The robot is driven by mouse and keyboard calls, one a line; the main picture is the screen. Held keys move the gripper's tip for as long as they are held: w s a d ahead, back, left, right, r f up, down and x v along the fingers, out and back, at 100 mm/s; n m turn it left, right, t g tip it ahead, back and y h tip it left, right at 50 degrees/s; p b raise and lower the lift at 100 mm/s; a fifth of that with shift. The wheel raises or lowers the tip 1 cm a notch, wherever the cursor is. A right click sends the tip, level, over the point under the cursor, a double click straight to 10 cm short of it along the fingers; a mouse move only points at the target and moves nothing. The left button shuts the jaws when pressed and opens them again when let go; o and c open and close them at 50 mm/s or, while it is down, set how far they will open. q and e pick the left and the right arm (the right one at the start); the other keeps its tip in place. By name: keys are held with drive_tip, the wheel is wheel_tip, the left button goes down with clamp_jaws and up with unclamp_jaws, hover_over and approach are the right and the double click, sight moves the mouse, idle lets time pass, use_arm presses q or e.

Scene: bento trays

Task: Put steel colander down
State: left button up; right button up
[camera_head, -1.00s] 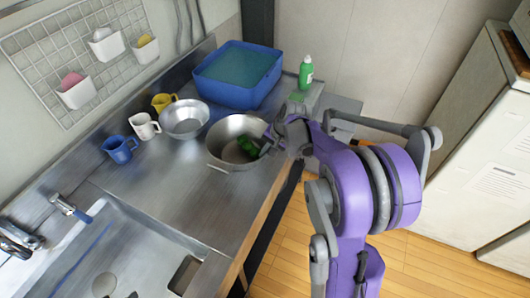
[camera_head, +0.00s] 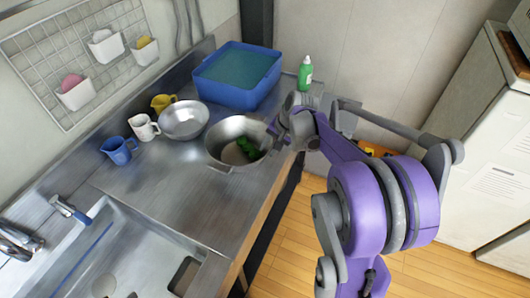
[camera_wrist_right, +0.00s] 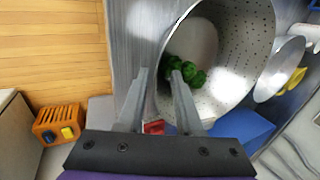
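The steel colander (camera_head: 222,157) stands on the steel counter near its front edge, with green broccoli (camera_head: 244,149) inside. In the right wrist view the perforated colander (camera_wrist_right: 235,60) fills the upper middle, with the broccoli (camera_wrist_right: 186,73) near its rim. My right gripper (camera_head: 275,130) is at the colander's right rim. In the wrist view the fingers of my right gripper (camera_wrist_right: 160,73) are spread apart, one outside the near rim and one over the inside. I cannot tell whether either touches it. My left gripper is not in view.
A second steel bowl (camera_head: 184,121) stands left of the colander. Yellow (camera_head: 163,102), white (camera_head: 144,127) and blue (camera_head: 118,150) cups stand along the wall. A blue tub (camera_head: 215,93) and green bottle (camera_head: 305,73) are behind. The sink (camera_head: 130,255) is at front left; counter between is clear.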

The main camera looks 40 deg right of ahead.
drive_tip(key=v, duration=0.8)
drive_tip(key=s+a+f+n+t+h, duration=0.1)
drive_tip(key=s+a+f+n, duration=0.2)
drive_tip(key=s+a+n, duration=0.3)
drive_tip(key=s+a+f+n+h, duration=0.1)
drive_tip(key=s+a+f+n, duration=0.2)
drive_tip(key=s+a+n, duration=0.3)
drive_tip(key=s+a, duration=0.4)
drive_tip(key=a, duration=0.3)
drive_tip(key=shift+a+t, duration=0.25)
drive_tip(key=shift+t, duration=0.15)
